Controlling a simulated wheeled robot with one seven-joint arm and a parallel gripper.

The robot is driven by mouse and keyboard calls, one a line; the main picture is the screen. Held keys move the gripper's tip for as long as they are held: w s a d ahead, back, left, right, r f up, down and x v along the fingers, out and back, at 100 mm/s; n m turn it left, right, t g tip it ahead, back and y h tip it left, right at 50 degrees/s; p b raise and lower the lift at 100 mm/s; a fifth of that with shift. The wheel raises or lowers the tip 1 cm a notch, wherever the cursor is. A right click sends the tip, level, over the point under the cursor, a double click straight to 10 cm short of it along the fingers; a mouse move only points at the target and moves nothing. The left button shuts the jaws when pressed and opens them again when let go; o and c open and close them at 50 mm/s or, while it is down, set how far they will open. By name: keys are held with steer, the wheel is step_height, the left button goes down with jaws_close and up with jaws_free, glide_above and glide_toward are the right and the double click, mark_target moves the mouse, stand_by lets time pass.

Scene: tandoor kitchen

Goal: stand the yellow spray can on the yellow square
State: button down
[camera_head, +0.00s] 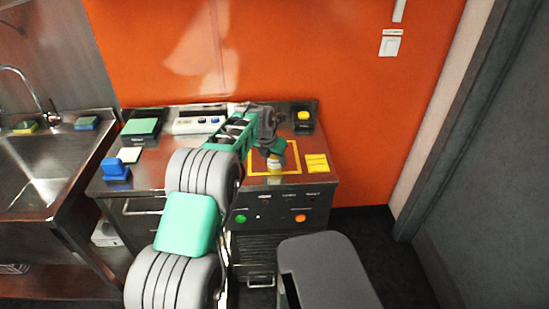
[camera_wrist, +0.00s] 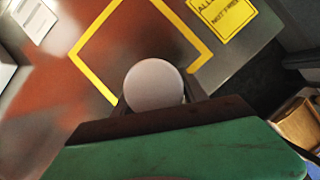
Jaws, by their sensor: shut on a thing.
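The yellow square (camera_head: 298,159) is an outline on the steel counter. The can appears over the square's near part; I cannot tell whether its base touches the counter. In the wrist view the square's outline (camera_wrist: 93,81) runs around the area beyond the can, and its near side is partly hidden.
A yellow label (camera_head: 316,163) lies right of the square. A yellow button box (camera_head: 304,117) stands behind it. A blue object (camera_head: 116,169), a green pad (camera_head: 141,127) and a white switch panel (camera_head: 199,122) are on the left. The sink (camera_head: 35,175) is further left.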

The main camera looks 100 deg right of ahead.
steer(key=c, duration=0.6)
jaws_free()
